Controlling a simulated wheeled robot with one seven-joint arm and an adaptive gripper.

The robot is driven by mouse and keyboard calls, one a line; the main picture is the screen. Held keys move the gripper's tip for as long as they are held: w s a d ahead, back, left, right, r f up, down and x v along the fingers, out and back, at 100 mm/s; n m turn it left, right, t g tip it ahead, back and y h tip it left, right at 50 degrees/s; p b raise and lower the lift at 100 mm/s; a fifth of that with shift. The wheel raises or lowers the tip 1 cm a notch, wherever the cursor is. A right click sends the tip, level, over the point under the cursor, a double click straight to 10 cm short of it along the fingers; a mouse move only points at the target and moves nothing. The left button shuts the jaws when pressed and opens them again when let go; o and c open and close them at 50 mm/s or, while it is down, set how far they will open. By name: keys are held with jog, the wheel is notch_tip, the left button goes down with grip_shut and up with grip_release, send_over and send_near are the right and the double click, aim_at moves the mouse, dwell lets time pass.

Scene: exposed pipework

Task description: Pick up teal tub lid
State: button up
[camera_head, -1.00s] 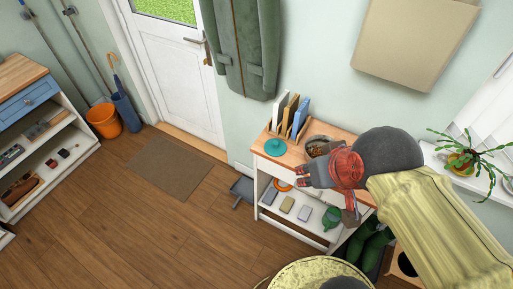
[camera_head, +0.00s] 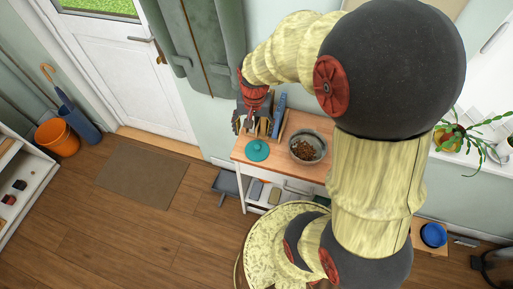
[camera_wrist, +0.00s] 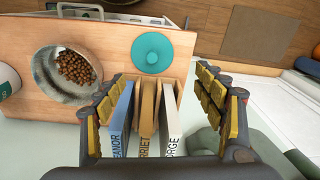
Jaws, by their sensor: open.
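The teal tub lid (camera_head: 257,150) is a round disc with a small knob, lying on the wooden top of the white shelf unit, left of a bowl. In the wrist view the lid (camera_wrist: 152,52) is near the top middle, fully visible and apart from the fingers. My gripper (camera_head: 247,118) is above the upright name boards, a little behind and left of the lid. In the wrist view my gripper (camera_wrist: 162,80) is open, its yellow-padded fingers on either side of the boards in the foreground. Nothing is held.
Upright boards (camera_wrist: 148,112) in blue, tan and white stand between the lid and my wrist. A grey bowl of brown pellets (camera_head: 307,148) stands beside the lid. A white cup (camera_wrist: 8,82) is at the wrist view's left edge. A green coat hangs on the wall behind.

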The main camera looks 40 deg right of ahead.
aim_at(258, 147)
jog(key=o, duration=0.6)
jog(key=shift+m+g, duration=0.5)
jog(key=shift+m, duration=0.4)
jog(key=f, duration=0.2)
jog(key=d+f, duration=0.1)
jog(key=f, duration=0.2)
jog(key=d+f, duration=0.1)
jog(key=f, duration=0.2)
jog(key=shift+s+d, duration=0.1)
jog(key=shift+s, duration=0.05)
jog(key=f, duration=0.2)
jog(key=f+b, duration=0.1)
jog(key=f, duration=0.1)
jog(key=f+b, duration=0.1)
jog(key=shift+w+f, duration=0.3)
jog(key=shift+f, duration=0.1)
jog(key=shift+a, duration=0.2)
jog(key=c, duration=0.3)
jog(key=c, duration=1)
jog(key=shift+s, duration=0.15)
jog(key=c, duration=0.5)
